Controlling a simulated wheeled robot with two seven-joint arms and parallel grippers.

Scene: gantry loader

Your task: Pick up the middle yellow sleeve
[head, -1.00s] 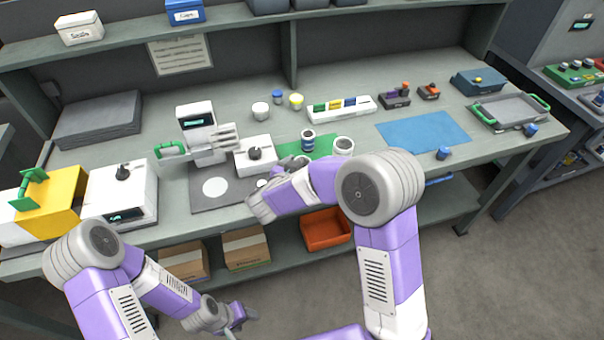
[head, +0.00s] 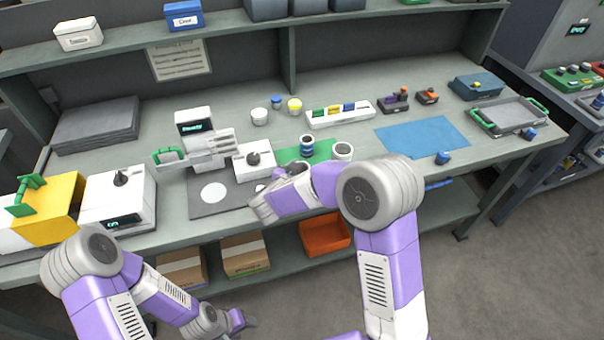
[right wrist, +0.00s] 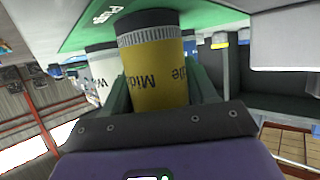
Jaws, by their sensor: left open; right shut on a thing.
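In the right wrist view the yellow sleeve (right wrist: 158,80), with a grey ribbed band, a dark end and lettering starting "Mid", stands between the fingers of my right gripper (right wrist: 163,92). The gripper is shut on it. Its dark end is by the green mat (right wrist: 215,17); I cannot tell whether they touch. In the head view my right arm reaches over the bench, and the sleeve is hidden there. My left gripper (head: 240,321) is low in front of the bench, open and away from the sleeve.
A white machine (head: 253,160) with a black knob stands to the left. A blue mat (head: 424,137) lies to the right, largely bare. An orange bin (head: 325,237) sits below.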

